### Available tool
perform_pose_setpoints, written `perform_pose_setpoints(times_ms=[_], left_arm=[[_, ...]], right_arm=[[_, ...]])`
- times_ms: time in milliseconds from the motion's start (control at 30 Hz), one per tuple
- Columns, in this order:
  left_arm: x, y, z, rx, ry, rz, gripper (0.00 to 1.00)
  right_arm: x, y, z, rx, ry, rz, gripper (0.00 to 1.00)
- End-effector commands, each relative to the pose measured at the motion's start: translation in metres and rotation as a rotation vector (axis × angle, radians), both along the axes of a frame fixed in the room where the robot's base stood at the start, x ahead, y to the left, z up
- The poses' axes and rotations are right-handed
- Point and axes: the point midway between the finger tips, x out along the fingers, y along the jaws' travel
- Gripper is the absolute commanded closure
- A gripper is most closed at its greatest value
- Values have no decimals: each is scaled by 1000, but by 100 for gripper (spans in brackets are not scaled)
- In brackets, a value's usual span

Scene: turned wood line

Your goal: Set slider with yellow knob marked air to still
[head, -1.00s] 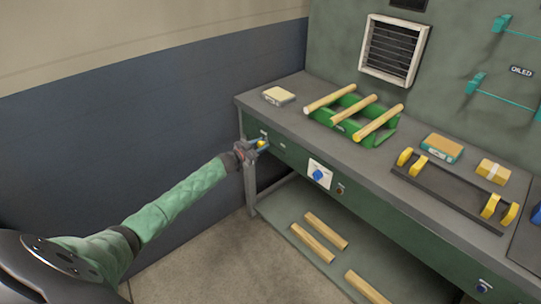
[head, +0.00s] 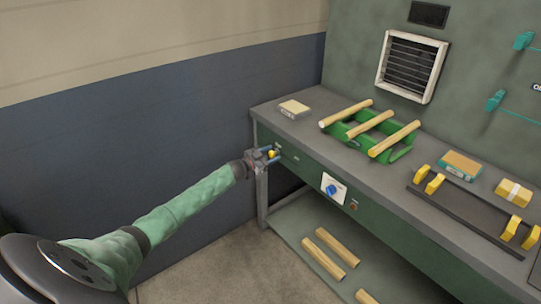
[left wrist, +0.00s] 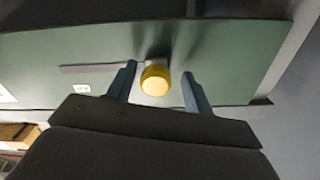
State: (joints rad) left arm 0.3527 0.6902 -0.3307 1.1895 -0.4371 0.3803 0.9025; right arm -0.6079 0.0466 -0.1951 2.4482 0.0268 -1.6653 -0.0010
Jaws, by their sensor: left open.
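The slider's yellow knob (left wrist: 155,80) stands out from the green front panel of the bench in the left wrist view. A thin grey slot (left wrist: 90,68) runs from it toward the left of that view. In the head view the knob (head: 272,154) is at the bench's left end. My left gripper (head: 270,154) is open, with its blue-grey fingers on either side of the knob. In the left wrist view the left gripper (left wrist: 162,88) shows a gap between each finger and the knob. The slider's marking is too small to read. My right gripper is out of view.
A white plate with a blue dial (head: 333,188) is further right on the bench front. A green rack (head: 375,145) with wooden rods stands on the bench top (head: 310,125). A bare blue-grey wall (head: 130,130) is at left.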

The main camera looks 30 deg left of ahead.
Motion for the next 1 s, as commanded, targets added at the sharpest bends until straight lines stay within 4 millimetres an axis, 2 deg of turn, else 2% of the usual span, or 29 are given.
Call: perform_pose_setpoints(times_ms=[600,1000], left_arm=[[-63,24,-3,1,2,1,48],[-71,28,-1,0,1,1,48]], right_arm=[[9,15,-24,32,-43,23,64],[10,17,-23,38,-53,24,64]])
